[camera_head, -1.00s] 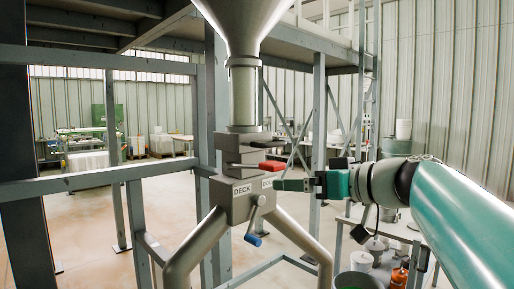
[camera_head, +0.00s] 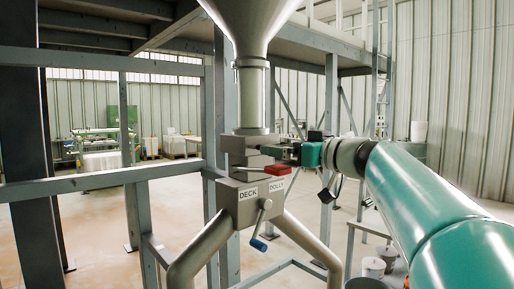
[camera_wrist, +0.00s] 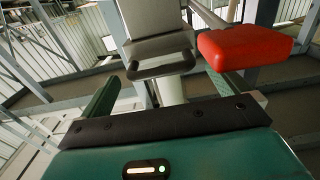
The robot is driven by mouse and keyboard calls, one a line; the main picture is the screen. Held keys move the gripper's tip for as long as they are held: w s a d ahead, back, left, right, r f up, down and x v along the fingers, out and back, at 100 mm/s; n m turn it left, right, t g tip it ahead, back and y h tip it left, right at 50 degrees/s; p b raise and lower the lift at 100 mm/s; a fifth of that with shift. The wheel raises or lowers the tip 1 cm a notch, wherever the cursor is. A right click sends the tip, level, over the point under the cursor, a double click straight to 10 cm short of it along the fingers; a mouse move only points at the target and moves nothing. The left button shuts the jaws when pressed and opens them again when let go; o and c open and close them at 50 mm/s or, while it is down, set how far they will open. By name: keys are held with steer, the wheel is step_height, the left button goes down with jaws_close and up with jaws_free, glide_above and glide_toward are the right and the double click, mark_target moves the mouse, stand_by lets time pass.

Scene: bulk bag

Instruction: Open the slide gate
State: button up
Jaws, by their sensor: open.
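The slide gate (camera_head: 238,150) is a grey block under the hopper spout, above the box with the DECK and DOLLY labels. My gripper (camera_head: 266,150) is open, at the gate's height, just above and behind the red grip in the picture. Its two green fingers (camera_wrist: 165,92) are apart, with nothing between them.
The diverter box (camera_head: 252,205) below has a lever with a blue end (camera_head: 258,244) and two pipe legs. Grey frame posts (camera_head: 331,150) and rails stand around it. Buckets (camera_head: 373,267) are at lower right.

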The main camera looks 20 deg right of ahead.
steer(key=shift+x, duration=1.3)
steer(key=shift+s, duration=0.1)
steer(key=c, duration=1.2)
steer(key=shift+v, duration=2.7)
steer(key=shift+c, duration=0.2)
steer(key=o, duration=1.2)
steer(key=shift+o, duration=0.2)
steer(key=v, duration=1.4)
